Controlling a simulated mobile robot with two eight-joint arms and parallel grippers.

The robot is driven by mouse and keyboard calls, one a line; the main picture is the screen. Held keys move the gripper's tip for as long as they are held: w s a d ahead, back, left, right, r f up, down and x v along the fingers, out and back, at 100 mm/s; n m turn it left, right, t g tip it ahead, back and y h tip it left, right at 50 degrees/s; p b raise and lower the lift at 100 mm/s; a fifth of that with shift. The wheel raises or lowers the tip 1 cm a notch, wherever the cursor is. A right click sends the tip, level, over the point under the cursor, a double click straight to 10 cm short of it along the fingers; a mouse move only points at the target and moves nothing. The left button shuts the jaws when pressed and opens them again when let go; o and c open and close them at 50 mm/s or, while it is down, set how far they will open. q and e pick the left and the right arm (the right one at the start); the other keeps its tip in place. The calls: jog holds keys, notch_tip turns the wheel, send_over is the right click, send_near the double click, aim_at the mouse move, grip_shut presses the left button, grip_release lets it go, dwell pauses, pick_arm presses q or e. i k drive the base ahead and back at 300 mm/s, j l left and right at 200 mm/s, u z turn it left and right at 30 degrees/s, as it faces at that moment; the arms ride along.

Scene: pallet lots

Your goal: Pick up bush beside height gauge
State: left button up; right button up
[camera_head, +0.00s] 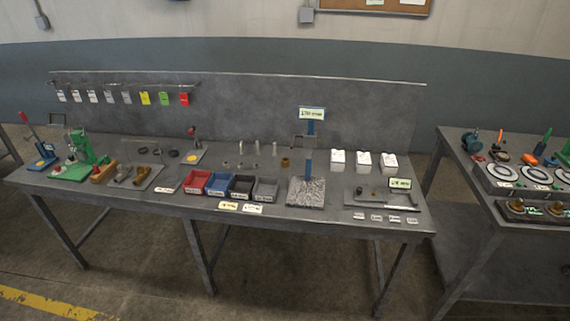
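A height gauge with a blue column (309,160) and a speckled grey base (306,192) stands right of centre on the long grey workbench. A label sits at its top. A small brown, brass-like bush (285,162) stands on the bench just behind and left of the gauge, apart from it. Neither of my grippers is in view.
Red, blue, black and grey bins (197,181) line the front, left of the gauge. Small metal pins (257,147) stand behind them. White boxes (364,160) and a grey tray (352,197) lie to the right. A second bench (480,205) stands at far right, with floor between.

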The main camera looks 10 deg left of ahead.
aim_at(285, 162)
jog(key=i+j, duration=0.1)
jog(key=i, duration=2.25)
jog(key=j+u, duration=0.05)
jog(key=j, duration=0.05)
